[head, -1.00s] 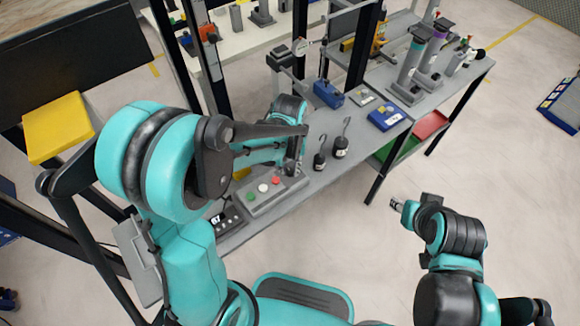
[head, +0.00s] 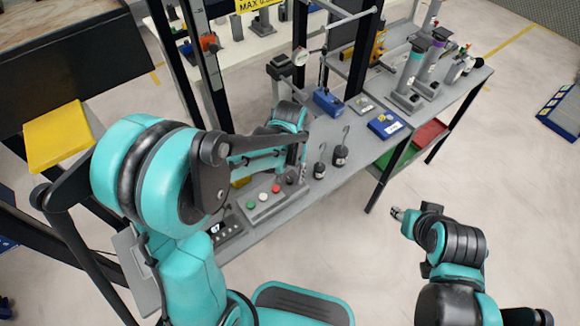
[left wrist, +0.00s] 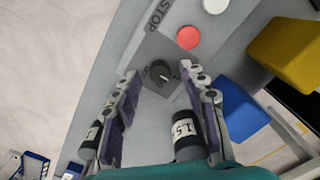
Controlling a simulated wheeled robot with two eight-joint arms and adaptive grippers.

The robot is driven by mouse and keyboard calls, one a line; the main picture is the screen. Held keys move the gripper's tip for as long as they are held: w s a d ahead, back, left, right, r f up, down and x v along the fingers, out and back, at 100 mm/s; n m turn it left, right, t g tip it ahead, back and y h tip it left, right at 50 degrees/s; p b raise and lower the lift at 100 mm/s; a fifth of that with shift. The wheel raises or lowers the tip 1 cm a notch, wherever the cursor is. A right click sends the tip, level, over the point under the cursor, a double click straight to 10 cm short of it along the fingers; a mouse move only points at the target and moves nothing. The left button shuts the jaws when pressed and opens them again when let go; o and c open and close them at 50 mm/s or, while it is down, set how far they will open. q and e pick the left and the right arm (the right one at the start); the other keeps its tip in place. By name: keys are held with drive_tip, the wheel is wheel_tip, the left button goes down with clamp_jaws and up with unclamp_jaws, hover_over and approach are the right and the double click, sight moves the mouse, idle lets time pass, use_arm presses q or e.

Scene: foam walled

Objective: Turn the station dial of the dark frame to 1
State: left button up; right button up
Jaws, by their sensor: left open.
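The station dial (left wrist: 160,72), a small dark knob on a grey square plate, sits past the red button in the left wrist view. Its pointer setting cannot be read. My left gripper (left wrist: 160,70) is open, with one fingertip on either side of the knob; I cannot tell whether they touch it. In the head view my left gripper (head: 301,174) is at the right end of the grey button box (head: 250,220) and hides the dial. My right gripper (head: 397,213) is over open floor, far from the dial; its jaws are too small to judge.
Black hooked weights (head: 340,157) stand on the grey bench close to the left gripper; one marked 1.5 (left wrist: 186,137) is beside a finger. A red button (left wrist: 189,37), a yellow block (left wrist: 287,52) and a blue block (left wrist: 240,108) are nearby. Dark frame posts (head: 207,75) rise behind.

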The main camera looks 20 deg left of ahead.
sight(290, 179)
use_arm(q)
wheel_tip(290, 179, up, 11)
drive_tip(key=shift+r, duration=0.15)
drive_tip(key=shift+s, duration=0.1)
idle(0.5)
drive_tip(key=s+a+t, duration=0.2)
drive_tip(key=s+t, duration=0.1)
drive_tip(key=s, duration=0.2)
drive_tip(key=s+a+r+m+t, duration=0.1)
drive_tip(key=s+a+t, duration=0.1)
drive_tip(key=s+t, duration=0.2)
drive_tip(key=shift+s+a+m, duration=0.25)
drive_tip(key=shift+s+m, duration=0.05)
drive_tip(key=shift+s, duration=0.55)
